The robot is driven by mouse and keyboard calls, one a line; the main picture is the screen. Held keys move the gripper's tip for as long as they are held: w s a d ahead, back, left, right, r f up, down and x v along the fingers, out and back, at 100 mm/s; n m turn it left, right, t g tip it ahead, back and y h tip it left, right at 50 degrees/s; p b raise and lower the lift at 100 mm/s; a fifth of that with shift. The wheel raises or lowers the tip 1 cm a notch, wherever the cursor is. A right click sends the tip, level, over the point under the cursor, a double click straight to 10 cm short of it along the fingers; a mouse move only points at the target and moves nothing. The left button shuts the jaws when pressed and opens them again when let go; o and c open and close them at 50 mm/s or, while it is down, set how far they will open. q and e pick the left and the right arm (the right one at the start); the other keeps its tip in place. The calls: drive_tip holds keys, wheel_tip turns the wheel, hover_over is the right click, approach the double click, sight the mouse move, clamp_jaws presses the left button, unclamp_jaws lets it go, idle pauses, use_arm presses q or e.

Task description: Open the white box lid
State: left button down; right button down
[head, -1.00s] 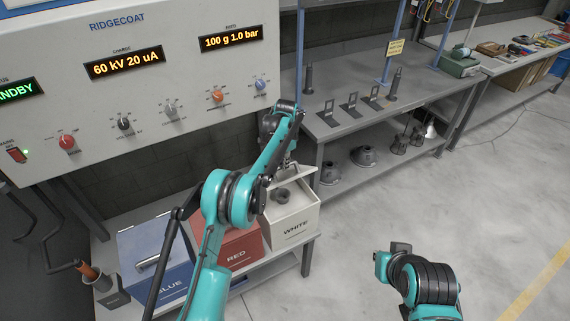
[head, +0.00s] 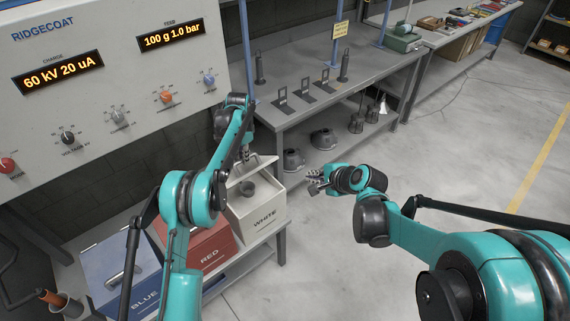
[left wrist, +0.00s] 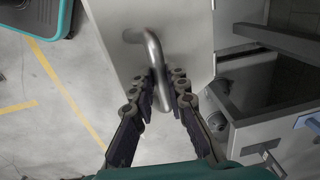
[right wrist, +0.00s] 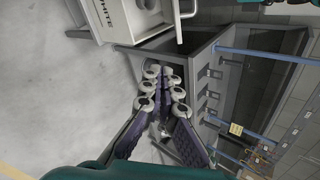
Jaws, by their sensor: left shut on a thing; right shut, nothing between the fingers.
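The white box (head: 262,216) stands at the right end of a low bench, its front marked WHITE. Its lid (head: 252,168) is tilted up, and a dark round thing (head: 247,188) shows in the opening. My left gripper (head: 245,155) is at the lid. My right gripper (head: 314,183) is shut and empty, in the air to the right of the white box. The right wrist view shows its fingers together (right wrist: 163,75).
A red box (head: 200,248) and a blue box (head: 118,272) stand left of the white one. A grey shelf table (head: 300,110) with several fixtures is behind. A control panel (head: 110,75) rises at the left. Open floor (head: 470,150) lies to the right.

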use_arm(q)
drive_tip(key=shift+w+a+f, duration=0.1)
drive_tip(key=shift+a+f, duration=0.05)
drive_tip(key=shift+a, duration=0.2)
use_arm(e)
drive_tip(key=w+f+m+t+y, duration=0.2)
drive_tip(key=w+f+m+y, duration=0.1)
drive_tip(key=w+f+m, duration=0.9)
drive_tip(key=w+a+f+m, duration=0.1)
drive_tip(key=w+a+f, duration=0.1)
drive_tip(key=w+a, duration=0.5)
drive_tip(key=shift+w+f, duration=0.15)
drive_tip(key=shift+f, duration=0.05)
drive_tip(key=shift+a+r, duration=0.1)
